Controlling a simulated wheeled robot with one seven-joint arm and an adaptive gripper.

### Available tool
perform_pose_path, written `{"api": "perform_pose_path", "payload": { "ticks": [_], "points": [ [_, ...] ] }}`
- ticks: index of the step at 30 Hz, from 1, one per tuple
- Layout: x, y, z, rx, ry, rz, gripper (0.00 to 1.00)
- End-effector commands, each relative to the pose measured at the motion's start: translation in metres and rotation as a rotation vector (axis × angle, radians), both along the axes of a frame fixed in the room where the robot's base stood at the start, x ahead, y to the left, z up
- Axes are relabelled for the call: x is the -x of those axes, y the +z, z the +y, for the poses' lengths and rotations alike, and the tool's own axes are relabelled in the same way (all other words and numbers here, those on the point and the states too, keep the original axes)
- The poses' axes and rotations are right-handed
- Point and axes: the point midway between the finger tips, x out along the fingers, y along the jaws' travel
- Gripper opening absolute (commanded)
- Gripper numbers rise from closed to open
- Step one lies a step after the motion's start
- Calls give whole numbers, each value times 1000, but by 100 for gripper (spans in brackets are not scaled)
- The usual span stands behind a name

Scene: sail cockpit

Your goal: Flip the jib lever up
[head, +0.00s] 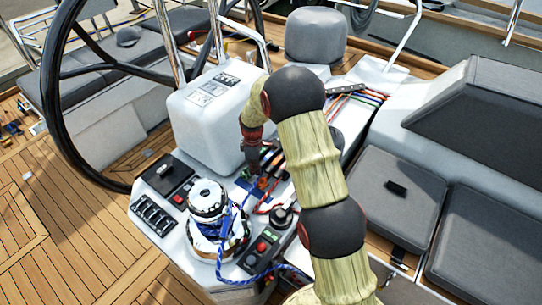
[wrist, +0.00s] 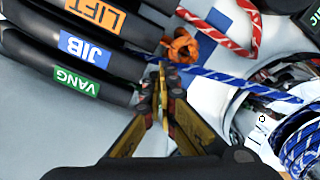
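The jib lever (wrist: 112,60) is a black handle with a blue JIB label in the wrist view. It lies between the orange-labelled LIFT lever (wrist: 135,33) and the green-labelled VANG lever (wrist: 40,75). My gripper (wrist: 159,82) has its fingertips together, just beside the right-hand end of the jib lever. Nothing shows between the fingers, and I cannot tell whether they touch the lever. In the head view my gripper (head: 252,167) points down at the lever bank, and my arm hides part of it.
A blue-and-white rope (wrist: 225,80) runs right from behind the fingertips toward a chrome winch (head: 207,200). An orange knot (wrist: 182,46) and a red-and-white rope (wrist: 252,25) lie close by. A white console box (head: 205,115) and a black steering wheel (head: 57,110) stand left.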

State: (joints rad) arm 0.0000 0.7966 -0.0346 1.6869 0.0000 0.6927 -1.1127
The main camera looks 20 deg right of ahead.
Motion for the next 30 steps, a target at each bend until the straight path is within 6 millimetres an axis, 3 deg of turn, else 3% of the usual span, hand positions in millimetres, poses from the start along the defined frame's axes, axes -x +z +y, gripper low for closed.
{"api": "perform_pose_path", "payload": {
  "ticks": [23,30],
  "points": [
    [-6,0,-8,0,0,0,0],
    [-7,10,-11,0,-1,-1,0]
  ]
}}
